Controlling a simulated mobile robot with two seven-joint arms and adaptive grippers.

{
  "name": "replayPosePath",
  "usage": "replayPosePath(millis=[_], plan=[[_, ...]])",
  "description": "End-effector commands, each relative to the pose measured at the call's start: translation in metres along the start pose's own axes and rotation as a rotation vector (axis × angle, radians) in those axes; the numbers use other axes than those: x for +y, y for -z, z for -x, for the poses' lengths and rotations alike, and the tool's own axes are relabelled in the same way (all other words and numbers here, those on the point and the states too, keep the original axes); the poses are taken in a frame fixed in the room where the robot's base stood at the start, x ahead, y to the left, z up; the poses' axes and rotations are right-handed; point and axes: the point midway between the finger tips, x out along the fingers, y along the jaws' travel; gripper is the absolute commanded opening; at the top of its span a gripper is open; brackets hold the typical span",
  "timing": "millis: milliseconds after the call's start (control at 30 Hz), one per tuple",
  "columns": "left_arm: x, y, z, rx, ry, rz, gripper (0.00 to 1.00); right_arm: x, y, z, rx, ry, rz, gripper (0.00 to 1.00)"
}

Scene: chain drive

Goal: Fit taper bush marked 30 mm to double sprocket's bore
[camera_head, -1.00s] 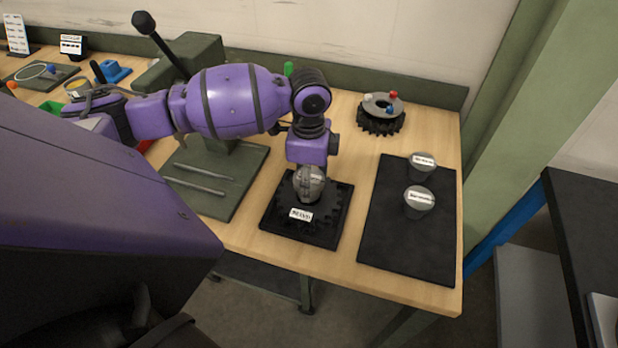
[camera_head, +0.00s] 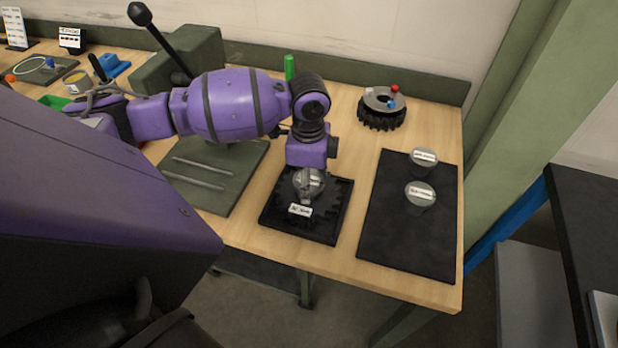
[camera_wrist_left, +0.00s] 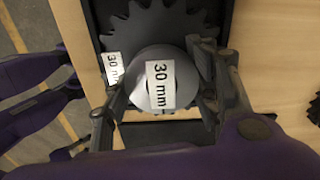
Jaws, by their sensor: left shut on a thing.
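The bush is over the middle of the sprocket and hides the bore. I cannot tell how deep it sits.
Two more labelled grey bushes, a far one (camera_head: 424,158) and a nearer one (camera_head: 420,193), stand on a black mat (camera_head: 405,247) to the right. Another dark sprocket (camera_head: 381,112) with coloured knobs is behind. A green plate (camera_head: 215,190) lies left of the tray.

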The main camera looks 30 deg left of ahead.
Motion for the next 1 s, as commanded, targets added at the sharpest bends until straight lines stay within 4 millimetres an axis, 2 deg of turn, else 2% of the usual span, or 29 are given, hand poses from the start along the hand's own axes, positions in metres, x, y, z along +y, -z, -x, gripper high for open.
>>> replayPosePath(millis=[467,500,600,667,1000], plan=[[-0.001,0.001,-0.011,0.001,0.002,0.0,0.07,0.0,-0.005,0.0,-0.008,0.0,0.0,0.4],[-0.001,0.001,-0.011,0.001,0.002,0.0,0.56,0.0,-0.005,0.0,-0.009,0.0,0.0,0.4],[-0.001,0.001,-0.011,0.001,0.003,0.0,0.69,0.0,-0.005,0.0,-0.008,0.0,0.0,0.4],[-0.001,0.001,-0.011,0.001,0.002,0.0,0.77,0.0,-0.005,0.0,-0.008,0.0,0.0,0.4],[0.0,0.0,-0.011,-0.001,0.0,0.0,0.77,-0.001,-0.006,-0.001,-0.01,0.002,-0.001,0.4]])
